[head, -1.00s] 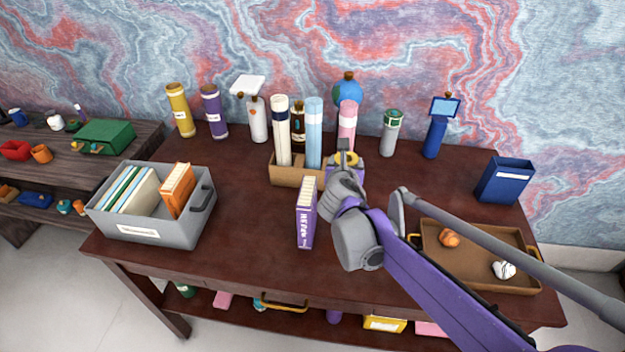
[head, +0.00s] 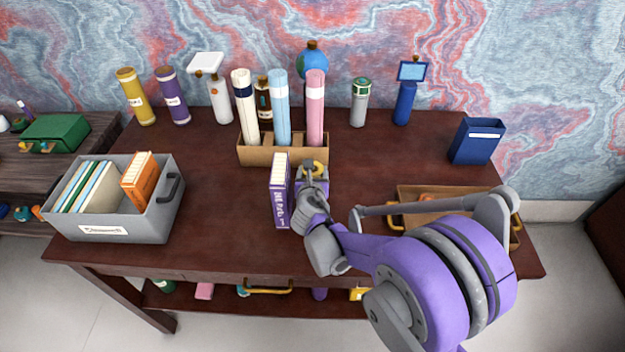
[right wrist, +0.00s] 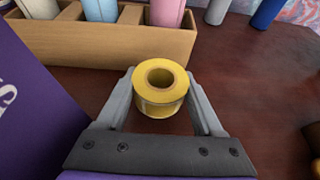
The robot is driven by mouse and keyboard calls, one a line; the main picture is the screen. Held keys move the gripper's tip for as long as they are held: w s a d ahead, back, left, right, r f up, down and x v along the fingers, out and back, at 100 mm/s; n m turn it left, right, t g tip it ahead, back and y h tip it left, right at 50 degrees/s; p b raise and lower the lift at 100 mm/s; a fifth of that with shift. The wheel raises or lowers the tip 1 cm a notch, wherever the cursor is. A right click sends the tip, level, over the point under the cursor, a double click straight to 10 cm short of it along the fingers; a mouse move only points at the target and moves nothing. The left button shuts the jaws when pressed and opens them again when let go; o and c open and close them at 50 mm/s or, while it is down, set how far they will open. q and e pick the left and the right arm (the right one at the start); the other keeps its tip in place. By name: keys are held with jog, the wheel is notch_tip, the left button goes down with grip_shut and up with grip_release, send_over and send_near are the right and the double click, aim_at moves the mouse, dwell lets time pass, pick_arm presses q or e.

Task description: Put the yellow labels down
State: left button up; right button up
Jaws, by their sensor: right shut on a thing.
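The yellow labels are a yellow roll with a round hole in its middle. In the right wrist view the roll (right wrist: 160,88) sits between the two fingers of my right gripper (right wrist: 163,105), which is shut on it. In the head view the yellow roll (head: 314,167) shows at the tip of my right gripper (head: 312,172), just in front of the cardboard holder. I cannot tell whether the roll touches the desk (head: 215,190). My left gripper is not in view.
A purple book (head: 279,192) stands just left of my right gripper. The cardboard holder (head: 283,155) with rolled tubes is behind it. A grey bin (head: 150,222) of books is at left, a brown tray (head: 440,192) at right. The desk between bin and book is clear.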

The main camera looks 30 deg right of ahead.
jog(key=shift+f, duration=1.5)
jog(key=shift+f+b, duration=0.2)
jog(key=shift+b, duration=0.15)
jog(key=o, duration=1.1)
jog(key=shift+r, duration=0.1)
